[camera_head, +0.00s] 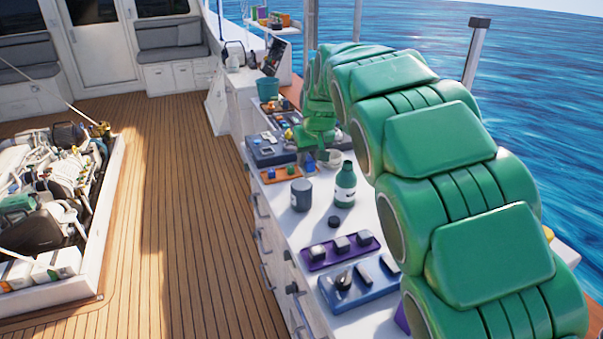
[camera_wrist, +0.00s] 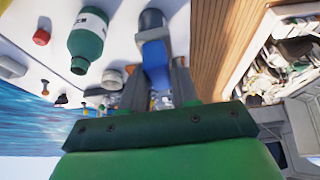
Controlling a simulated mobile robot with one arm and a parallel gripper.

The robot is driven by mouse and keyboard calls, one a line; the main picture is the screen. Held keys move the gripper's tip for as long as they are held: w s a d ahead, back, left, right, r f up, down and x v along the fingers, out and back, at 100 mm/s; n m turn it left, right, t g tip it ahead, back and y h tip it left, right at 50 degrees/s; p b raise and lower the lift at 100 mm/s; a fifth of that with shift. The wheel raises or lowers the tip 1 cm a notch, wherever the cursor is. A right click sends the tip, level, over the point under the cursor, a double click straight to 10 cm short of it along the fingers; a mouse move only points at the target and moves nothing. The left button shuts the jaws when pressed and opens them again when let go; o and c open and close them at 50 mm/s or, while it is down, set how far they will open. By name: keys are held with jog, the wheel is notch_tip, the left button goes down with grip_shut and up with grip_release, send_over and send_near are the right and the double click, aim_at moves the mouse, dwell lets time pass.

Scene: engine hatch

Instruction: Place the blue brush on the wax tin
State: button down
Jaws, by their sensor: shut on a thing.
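My gripper (camera_head: 312,150) is shut on the blue brush (camera_head: 310,163), held above the white counter. In the wrist view the blue brush (camera_wrist: 155,62) sits between the two fingers (camera_wrist: 158,88). A dark grey cylindrical tin (camera_head: 301,195) stands upright on the counter, nearer the head camera than the brush. It also shows in the wrist view (camera_wrist: 152,20), just beyond the brush's end; I cannot tell whether they touch. A low dark round piece (camera_head: 333,221) lies nearer still. No label is readable, so I cannot tell which of these is the wax tin.
A green bottle (camera_head: 345,185) stands right of the grey tin, with a white cup (camera_head: 335,156) behind it. Purple (camera_head: 340,252) and blue (camera_head: 361,287) trays with small items lie in front. An orange-brown tray (camera_head: 287,174) lies by my gripper. A red cap (camera_wrist: 41,37) is beside the bottle.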

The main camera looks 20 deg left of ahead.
jog(key=shift+w+a+f, duration=0.85)
jog(key=shift+w+f, duration=0.4)
jog(key=shift+w, duration=0.05)
jog(key=shift+w+a+f, duration=0.8)
jog(key=shift+w+f, duration=0.45)
jog(key=shift+w+a+f, duration=0.85)
jog(key=shift+w+f, duration=0.4)
jog(key=shift+w, duration=0.05)
jog(key=shift+w+a+f, duration=0.15)
jog(key=shift+w+f, duration=0.05)
jog(key=shift+f, duration=1.55)
jog(key=c, duration=0.7)
grip_release()
jog(key=shift+o, duration=0.2)
jog(key=shift+r, duration=0.1)
jog(key=v, duration=1.2)
